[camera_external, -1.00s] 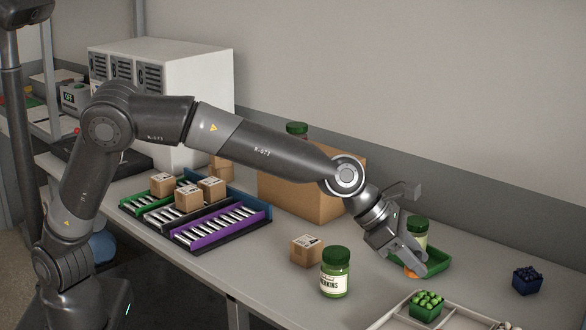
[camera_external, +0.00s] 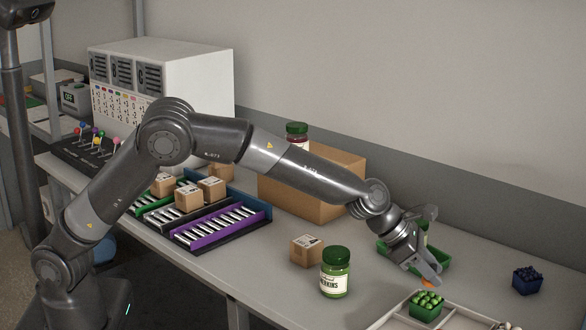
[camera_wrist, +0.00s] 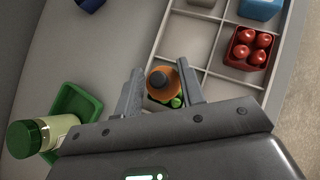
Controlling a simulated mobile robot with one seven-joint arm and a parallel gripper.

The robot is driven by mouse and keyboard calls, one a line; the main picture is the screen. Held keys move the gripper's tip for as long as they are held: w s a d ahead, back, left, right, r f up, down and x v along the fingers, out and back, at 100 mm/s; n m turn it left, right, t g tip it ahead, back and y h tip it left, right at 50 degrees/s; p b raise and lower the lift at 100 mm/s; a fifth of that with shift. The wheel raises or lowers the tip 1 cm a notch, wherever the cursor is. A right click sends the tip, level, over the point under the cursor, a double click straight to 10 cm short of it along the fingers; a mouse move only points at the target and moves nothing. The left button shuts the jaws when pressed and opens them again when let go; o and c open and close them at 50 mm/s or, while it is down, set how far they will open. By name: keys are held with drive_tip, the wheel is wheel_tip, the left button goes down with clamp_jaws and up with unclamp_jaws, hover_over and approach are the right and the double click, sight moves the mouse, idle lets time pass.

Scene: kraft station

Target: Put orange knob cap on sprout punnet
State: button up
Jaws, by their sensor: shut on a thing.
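My gripper (camera_external: 428,281) is shut on the orange knob cap (camera_external: 428,284), a round orange piece with a dark grey knob. In the wrist view the orange knob cap (camera_wrist: 163,82) sits between the two fingers, in front of the sprout punnet (camera_wrist: 174,102). The sprout punnet (camera_external: 426,306) is a small green tub heaped with green balls, at the edge of the white divided tray (camera_external: 455,318). In the external view the cap is just above and behind the punnet. Whether they touch cannot be told.
A green tray (camera_external: 444,262) with a green-lidded jar (camera_wrist: 28,138) is beside my gripper. A gherkin jar (camera_external: 335,272) and a small box (camera_external: 306,250) stand to the left. A dark blue punnet (camera_external: 527,280) is at right. A red punnet (camera_wrist: 249,48) sits in the divided tray.

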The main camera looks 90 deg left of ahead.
sight(422, 278)
drive_tip(key=shift+f, duration=1.85)
drive_tip(key=shift+f, duration=0.1)
drive_tip(key=o, duration=1)
drive_tip(key=shift+o, duration=0.2)
